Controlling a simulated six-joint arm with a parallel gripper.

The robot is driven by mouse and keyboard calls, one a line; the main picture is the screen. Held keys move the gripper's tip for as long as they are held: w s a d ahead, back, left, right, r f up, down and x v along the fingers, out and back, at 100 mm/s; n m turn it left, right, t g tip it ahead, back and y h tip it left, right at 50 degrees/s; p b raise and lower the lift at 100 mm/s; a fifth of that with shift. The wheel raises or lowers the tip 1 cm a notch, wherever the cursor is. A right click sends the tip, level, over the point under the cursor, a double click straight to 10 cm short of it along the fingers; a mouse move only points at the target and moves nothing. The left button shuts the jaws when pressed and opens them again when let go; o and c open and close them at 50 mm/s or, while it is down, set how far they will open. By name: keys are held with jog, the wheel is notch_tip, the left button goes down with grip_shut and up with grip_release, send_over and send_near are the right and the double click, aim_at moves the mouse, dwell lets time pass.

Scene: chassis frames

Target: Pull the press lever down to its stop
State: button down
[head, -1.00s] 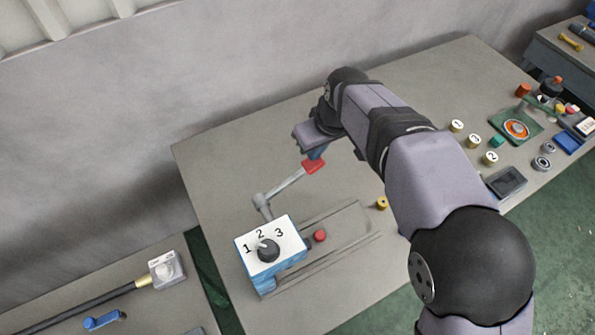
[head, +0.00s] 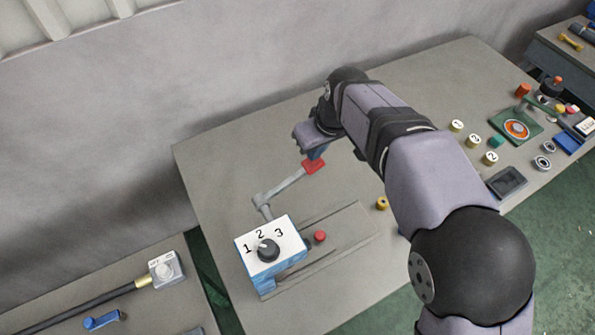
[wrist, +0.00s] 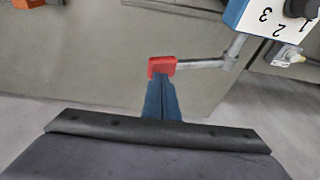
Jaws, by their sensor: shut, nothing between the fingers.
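The press lever is a grey arm (head: 285,186) with a red handle (head: 314,166) at its end. It rises at a slant from a pivot beside the blue and white box (head: 270,250). My gripper (head: 316,153) is shut and empty, its blue fingers at the red handle. In the wrist view the shut fingers (wrist: 160,84) overlap the near edge of the red handle (wrist: 161,66); whether they touch it I cannot tell. The lever's grey arm (wrist: 203,64) runs right from the handle toward the box (wrist: 272,18).
The box has a black dial (head: 268,250) marked 1, 2, 3. A red button (head: 320,236) and a yellow cylinder (head: 382,203) are on the right. Numbered cylinders (head: 474,140) and other small parts lie at the table's right. The table's back left is clear.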

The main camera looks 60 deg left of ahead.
aim_at(317, 166)
jog(key=shift+f, duration=0.15)
dwell(0.3)
jog(key=shift+f+b, duration=0.55)
jog(key=shift+f, duration=0.2)
jog(key=shift+f+b, duration=1.25)
jog(key=shift+f, duration=1.15)
dwell(1.6)
jog(key=shift+s+d+f, duration=0.15)
jog(key=shift+d+f, duration=0.1)
dwell(0.7)
jog(key=shift+r, duration=0.1)
jog(key=shift+a+r+p, duration=0.15)
jog(key=shift+r+p, duration=0.55)
jog(key=shift+r, duration=0.3)
jog(key=shift+a+r+p, duration=0.1)
jog(key=shift+r+p, duration=0.6)
jog(key=shift+r, duration=0.25)
notch_tip(317, 166, up, 10)
jog(key=p, duration=0.7)
jog(key=shift+f, duration=0.25)
